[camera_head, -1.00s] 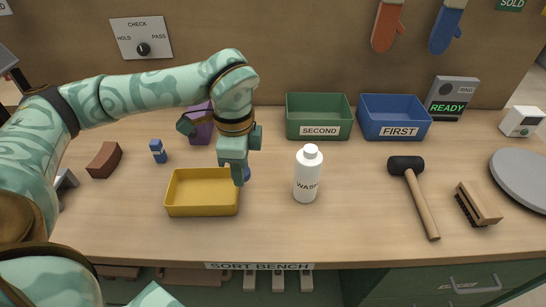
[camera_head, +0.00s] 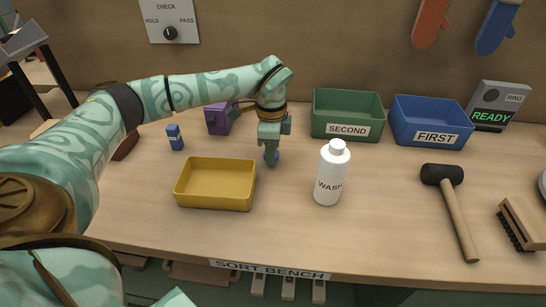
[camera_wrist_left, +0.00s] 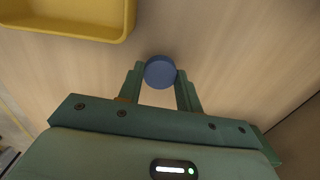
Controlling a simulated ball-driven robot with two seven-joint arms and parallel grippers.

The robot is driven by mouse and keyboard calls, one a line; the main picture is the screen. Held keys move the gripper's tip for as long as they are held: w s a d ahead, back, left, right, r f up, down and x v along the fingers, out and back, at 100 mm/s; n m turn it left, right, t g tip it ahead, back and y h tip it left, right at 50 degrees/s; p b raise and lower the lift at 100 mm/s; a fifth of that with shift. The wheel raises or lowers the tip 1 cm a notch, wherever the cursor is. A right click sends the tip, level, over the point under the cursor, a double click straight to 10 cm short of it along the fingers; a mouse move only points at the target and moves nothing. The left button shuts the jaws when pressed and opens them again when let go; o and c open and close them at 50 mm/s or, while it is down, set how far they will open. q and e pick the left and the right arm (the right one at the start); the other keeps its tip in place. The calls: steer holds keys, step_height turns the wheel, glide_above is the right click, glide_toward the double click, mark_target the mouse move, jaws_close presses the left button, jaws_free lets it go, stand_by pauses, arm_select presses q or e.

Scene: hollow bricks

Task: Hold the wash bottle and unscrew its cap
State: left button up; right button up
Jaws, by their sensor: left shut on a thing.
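The white wash bottle (camera_head: 329,180), marked "WASH", stands upright on the bench with its white cap (camera_head: 337,147) on. My left gripper (camera_head: 271,158) points down at the bench, left of the bottle and apart from it. It is shut on a small blue round object (camera_head: 276,155), mostly hidden by the fingers in the head view. In the left wrist view the round blue top (camera_wrist_left: 159,72) sits between the fingertips. The bottle is not in the wrist view. My right gripper is not in view.
A yellow tray (camera_head: 215,204) lies just left of my left gripper. A green bin (camera_head: 346,98) and blue bin (camera_head: 430,104) stand behind the bottle. A mallet (camera_head: 459,222) and brush (camera_head: 520,224) lie to the right. Bench before the bottle is clear.

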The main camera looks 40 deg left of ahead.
arm_select(q)
step_height(320, 180, down, 2)
steer(key=shift+f, duration=0.1)
steer(key=o, duration=1.1)
step_height(320, 180, up, 12)
steer(key=p, duration=0.4)
